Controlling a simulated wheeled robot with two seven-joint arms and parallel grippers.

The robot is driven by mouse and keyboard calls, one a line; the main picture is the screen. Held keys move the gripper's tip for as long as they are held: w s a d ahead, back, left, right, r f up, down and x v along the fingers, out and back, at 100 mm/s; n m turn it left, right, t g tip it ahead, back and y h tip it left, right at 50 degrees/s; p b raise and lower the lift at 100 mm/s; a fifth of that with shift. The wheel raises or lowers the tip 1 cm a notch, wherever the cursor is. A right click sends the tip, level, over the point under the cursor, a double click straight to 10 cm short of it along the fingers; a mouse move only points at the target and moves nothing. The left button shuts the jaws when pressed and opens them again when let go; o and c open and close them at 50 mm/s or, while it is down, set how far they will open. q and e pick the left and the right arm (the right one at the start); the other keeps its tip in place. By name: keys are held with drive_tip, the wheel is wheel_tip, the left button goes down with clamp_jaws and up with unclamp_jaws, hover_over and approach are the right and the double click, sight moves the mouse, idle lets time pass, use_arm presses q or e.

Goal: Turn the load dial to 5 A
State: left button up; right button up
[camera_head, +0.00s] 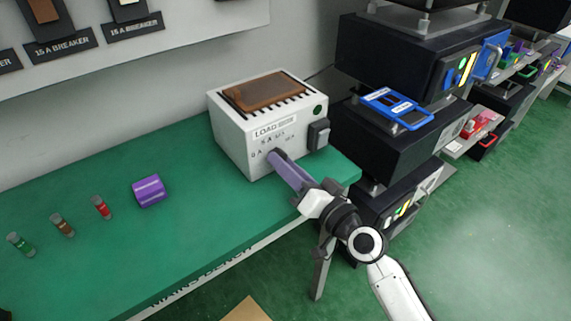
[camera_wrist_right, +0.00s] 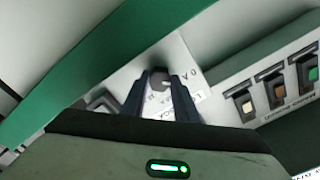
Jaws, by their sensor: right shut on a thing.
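The load box (camera_head: 237,141) is a white case with a brown panel on top, standing at the right end of the green bench. Its front face carries a "LOAD" label and ampere marks, with 0 A at the left and 5 A higher up. My right gripper (camera_head: 277,159) reaches the front face from the lower right and is shut on the dark load dial (camera_wrist_right: 159,76). In the right wrist view the dial sits between the fingertips (camera_wrist_right: 160,88), with the 0 A mark beside it. Which mark the dial points at is not clear. My left gripper is out of view.
A black switch (camera_head: 318,134) and a green round spot sit on the box's right part. A purple cylinder (camera_head: 149,191) and several small fuse-like parts (camera_head: 101,208) lie on the green bench (camera_head: 190,245). Black rack units (camera_head: 385,140) stand to the right. The bench's middle is clear.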

drive_tip(key=m, duration=0.5)
drive_tip(key=shift+m, duration=0.3)
idle(0.4)
drive_tip(key=o, duration=1.1)
drive_tip(key=shift+c, duration=0.2)
drive_tip(key=v, duration=1)
drive_tip(key=shift+s, duration=0.2)
drive_tip(key=shift+d, duration=0.1)
